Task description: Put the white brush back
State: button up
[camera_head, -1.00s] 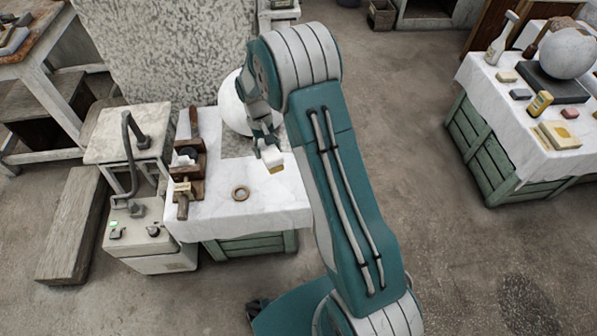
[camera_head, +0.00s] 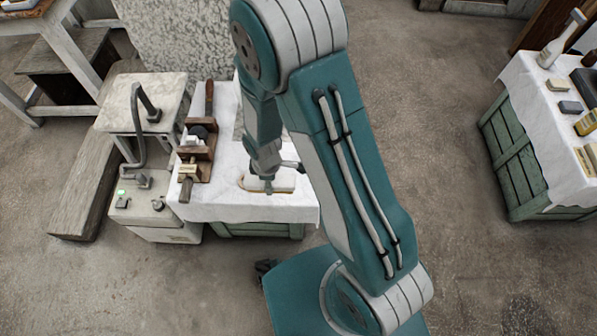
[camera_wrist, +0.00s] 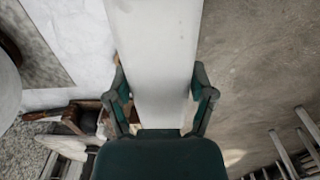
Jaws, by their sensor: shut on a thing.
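My gripper (camera_head: 268,184) is shut on the white brush (camera_head: 286,181), low over the front of the white-clothed table (camera_head: 290,213). In the wrist view the white brush (camera_wrist: 155,55) is a broad pale slab between the two fingers of my gripper (camera_wrist: 159,80), running up out of the picture. Its bristle end is not clear in either view. A wooden tool rack (camera_head: 203,150) stands at the table's left side, apart from the gripper. The rack also shows in the wrist view (camera_wrist: 88,112), at lower left.
A control cabinet (camera_head: 152,208) with a bent pipe stands left of the table. The white sphere (camera_wrist: 8,88) is cut off at the wrist view's left edge. A second clothed table (camera_head: 540,130) with several tools stands at right, with open floor between.

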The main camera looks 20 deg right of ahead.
jog(key=shift+w+f, duration=0.1)
jog(key=shift+f, duration=0.05)
jog(key=w+d+f, duration=0.2)
jog(key=d+f, duration=0.1)
jog(key=w+d+f, duration=0.6)
jog(key=d, duration=0.1)
jog(key=shift+w+f, duration=0.1)
jog(key=shift+w, duration=0.15)
jog(key=shift+w+d+f, duration=0.1)
jog(key=shift+d+f, duration=0.1)
jog(key=shift+f, duration=0.7)
jog(key=shift+w+d+f, duration=0.1)
jog(key=shift+d+f, duration=0.05)
jog(key=shift+f, duration=0.7)
jog(key=o, duration=1.2)
jog(key=shift+c, duration=0.2)
